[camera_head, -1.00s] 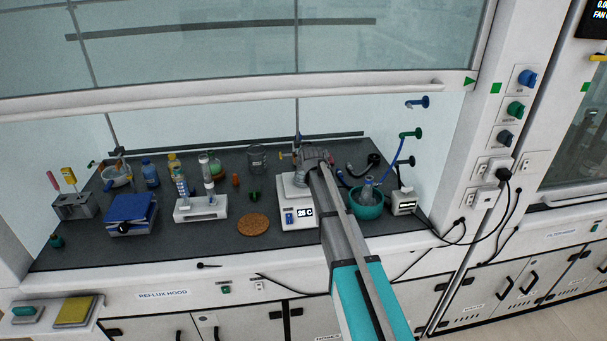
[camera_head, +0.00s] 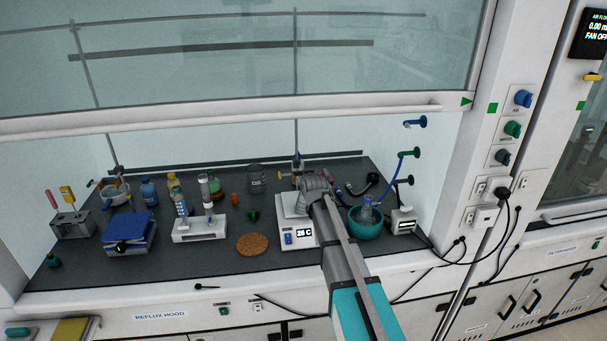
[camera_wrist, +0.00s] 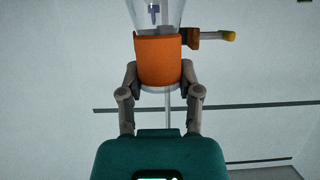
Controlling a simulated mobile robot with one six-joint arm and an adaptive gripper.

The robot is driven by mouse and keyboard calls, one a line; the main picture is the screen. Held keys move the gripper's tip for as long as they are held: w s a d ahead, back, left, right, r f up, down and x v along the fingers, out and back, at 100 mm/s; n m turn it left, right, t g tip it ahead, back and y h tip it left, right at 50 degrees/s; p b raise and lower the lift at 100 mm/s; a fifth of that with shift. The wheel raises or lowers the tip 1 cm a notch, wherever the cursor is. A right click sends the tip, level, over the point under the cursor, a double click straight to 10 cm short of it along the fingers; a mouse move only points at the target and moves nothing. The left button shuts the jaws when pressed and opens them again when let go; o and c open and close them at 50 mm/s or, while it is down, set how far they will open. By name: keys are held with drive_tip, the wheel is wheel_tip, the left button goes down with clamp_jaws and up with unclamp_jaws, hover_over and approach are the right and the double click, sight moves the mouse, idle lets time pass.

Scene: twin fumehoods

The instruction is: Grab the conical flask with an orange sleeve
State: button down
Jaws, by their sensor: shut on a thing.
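The conical flask (camera_wrist: 158,15) with its orange sleeve (camera_wrist: 160,62) is upright in the wrist view, its top cut off by the frame. My gripper (camera_wrist: 160,78) is shut on it, one finger on each side of the lower sleeve. Clear glass shows above and just below the sleeve. In the head view my gripper is over the hotplate (camera_head: 299,236), which reads 26 C, and my arm hides most of it. I cannot make out the flask there.
An orange-brown piece with a yellow-tipped rod (camera_wrist: 228,36) is right of the sleeve; whether it touches is unclear. A teal bowl (camera_head: 364,228) stands right of my arm. A cork mat (camera_head: 252,245) and white rack (camera_head: 199,231) are left. The sash (camera_head: 240,112) hangs above.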

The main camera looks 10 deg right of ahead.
drive_tip(key=s, duration=1.2)
drive_tip(key=shift+a+r, duration=0.1)
drive_tip(key=shift+a, duration=0.05)
